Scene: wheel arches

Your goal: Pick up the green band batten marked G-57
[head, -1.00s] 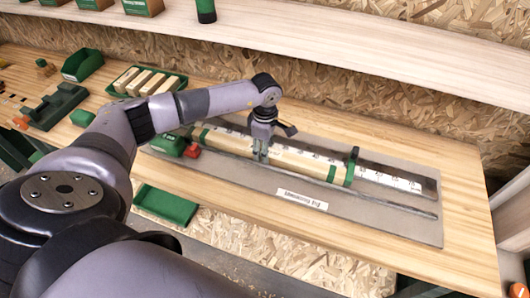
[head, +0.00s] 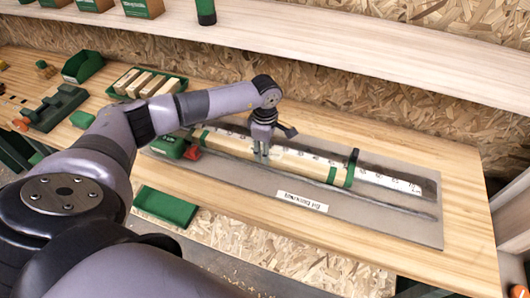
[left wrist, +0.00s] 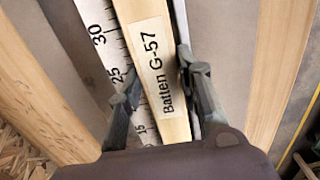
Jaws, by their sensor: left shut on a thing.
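The batten marked G-57 (left wrist: 158,70) is a pale wooden bar with its label facing up in the left wrist view. In the head view the batten (head: 302,163) lies lengthwise in the measuring fixture (head: 400,222), with green bands near its ends. My left gripper (head: 262,158) points down at the batten's middle part. In the left wrist view the fingers of my left gripper (left wrist: 160,95) stand on both sides of the batten, shut on it. I cannot tell whether the batten is clear of the fixture. My right gripper is not in view.
A white ruler scale (left wrist: 104,40) runs beside the batten. A dark green stop (head: 352,158) stands at the fixture's right part and a green block with a red part (head: 192,153) at its left. A green tray (head: 150,82) holds several wooden blocks. A shelf (head: 330,55) runs above the bench.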

